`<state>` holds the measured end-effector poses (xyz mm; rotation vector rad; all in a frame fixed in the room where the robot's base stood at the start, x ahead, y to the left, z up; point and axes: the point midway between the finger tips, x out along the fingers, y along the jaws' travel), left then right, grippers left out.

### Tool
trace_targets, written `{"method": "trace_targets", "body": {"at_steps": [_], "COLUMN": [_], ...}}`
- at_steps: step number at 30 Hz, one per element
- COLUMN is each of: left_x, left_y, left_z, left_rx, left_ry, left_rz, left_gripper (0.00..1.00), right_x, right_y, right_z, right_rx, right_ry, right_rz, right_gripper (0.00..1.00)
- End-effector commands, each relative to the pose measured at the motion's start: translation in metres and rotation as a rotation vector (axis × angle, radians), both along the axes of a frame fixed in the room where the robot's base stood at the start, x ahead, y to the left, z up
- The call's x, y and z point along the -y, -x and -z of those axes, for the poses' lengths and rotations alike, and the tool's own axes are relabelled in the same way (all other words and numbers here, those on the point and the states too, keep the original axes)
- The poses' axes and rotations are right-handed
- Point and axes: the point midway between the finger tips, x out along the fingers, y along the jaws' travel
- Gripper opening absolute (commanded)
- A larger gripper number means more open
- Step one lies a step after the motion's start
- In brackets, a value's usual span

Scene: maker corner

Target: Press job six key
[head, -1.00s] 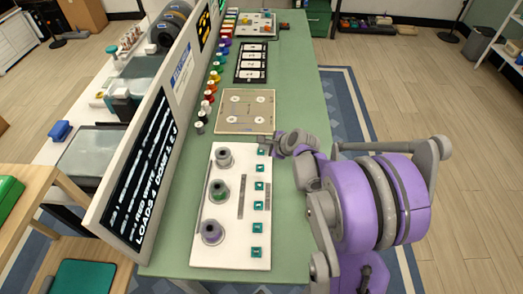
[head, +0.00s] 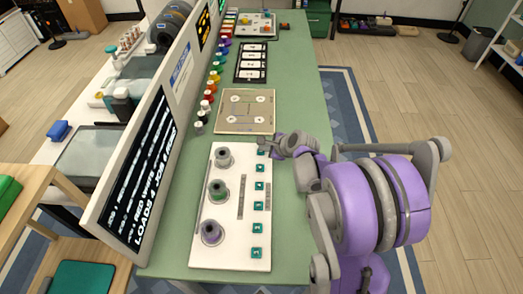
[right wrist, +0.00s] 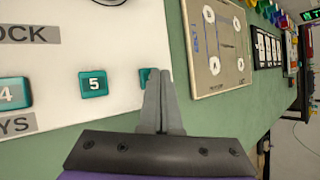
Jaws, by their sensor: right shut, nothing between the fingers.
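The white key panel (head: 228,250) lies on the green bench, with a column of teal keys along its right side. The job six key (head: 261,153) is at the far end of that column. In the right wrist view the key (right wrist: 146,76) is mostly hidden behind my fingers, beside the teal key marked 5 (right wrist: 93,83). My right gripper (head: 264,141) is shut and empty, its fingertips over or beside the far key. I cannot tell whether they touch it. A tilted black display (head: 145,180) stands left of the panel. My left gripper is out of view.
A tan board (head: 247,123) lies just beyond the panel. Several coloured bottles (head: 210,95) line the display's foot. The bench's right edge is close to my right arm.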

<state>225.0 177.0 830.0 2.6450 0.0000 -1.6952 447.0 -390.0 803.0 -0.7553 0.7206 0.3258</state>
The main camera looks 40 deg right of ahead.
Motion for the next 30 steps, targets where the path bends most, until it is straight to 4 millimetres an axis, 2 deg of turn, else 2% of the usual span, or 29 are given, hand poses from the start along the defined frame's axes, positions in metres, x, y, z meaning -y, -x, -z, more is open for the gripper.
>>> {"method": "trace_targets", "body": {"at_steps": [6,17,30], "left_x": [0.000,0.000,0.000], "left_y": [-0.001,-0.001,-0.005], "left_z": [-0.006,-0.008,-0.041], "left_rx": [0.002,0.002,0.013], "left_ry": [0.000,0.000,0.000], "left_rz": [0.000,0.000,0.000], "left_gripper": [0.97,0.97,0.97], "right_x": [0.000,0.000,0.000], "right_y": [0.000,0.000,0.000], "right_z": [-0.009,-0.011,-0.054], "right_rx": [0.000,0.000,0.001], "right_ry": [0.000,0.000,0.000], "right_rz": [0.000,0.000,0.001], "right_gripper": [0.00,0.00,0.00]}}
